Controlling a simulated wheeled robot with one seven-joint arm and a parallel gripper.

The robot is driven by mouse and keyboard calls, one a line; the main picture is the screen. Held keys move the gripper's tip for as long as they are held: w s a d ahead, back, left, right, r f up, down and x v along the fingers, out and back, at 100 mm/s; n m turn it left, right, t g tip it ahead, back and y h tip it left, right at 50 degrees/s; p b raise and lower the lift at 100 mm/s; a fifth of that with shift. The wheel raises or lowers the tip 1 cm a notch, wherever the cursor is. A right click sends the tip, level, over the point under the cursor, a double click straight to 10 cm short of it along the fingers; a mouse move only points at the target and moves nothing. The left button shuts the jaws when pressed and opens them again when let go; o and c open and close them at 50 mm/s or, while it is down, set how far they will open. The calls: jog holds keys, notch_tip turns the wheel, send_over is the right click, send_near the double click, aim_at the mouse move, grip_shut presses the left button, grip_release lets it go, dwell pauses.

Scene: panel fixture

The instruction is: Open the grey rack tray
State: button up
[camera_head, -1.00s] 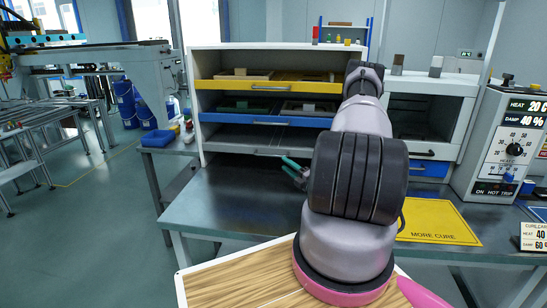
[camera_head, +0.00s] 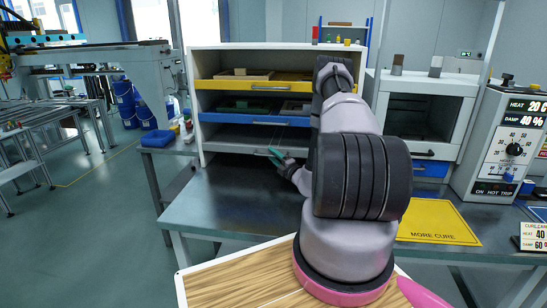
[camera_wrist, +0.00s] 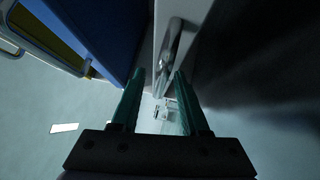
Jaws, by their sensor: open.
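The grey rack tray (camera_head: 232,146) is the lowest tray in the white rack, under the blue one, and its front looks flush with the rack. My gripper (camera_head: 279,155), with green fingers, is open at the right part of this front, near its handle. In the wrist view, the grey tray's front (camera_wrist: 162,18) runs up the picture with its metal handle (camera_wrist: 171,50). The handle lies between the open fingertips (camera_wrist: 158,78) in that picture; I cannot tell whether they touch it. My arm hides the rack's right side in the head view.
The yellow tray (camera_head: 225,86) and blue tray (camera_head: 232,118) are above, holding blocks. The blue tray's edge also shows close by in the wrist view (camera_wrist: 95,30). A bench (camera_head: 225,200) lies below, clear in front. A yellow mat (camera_head: 435,222) and control box (camera_head: 500,145) are right.

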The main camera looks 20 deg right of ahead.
jog(key=shift+c, duration=0.3)
grip_shut()
dwell(1.1)
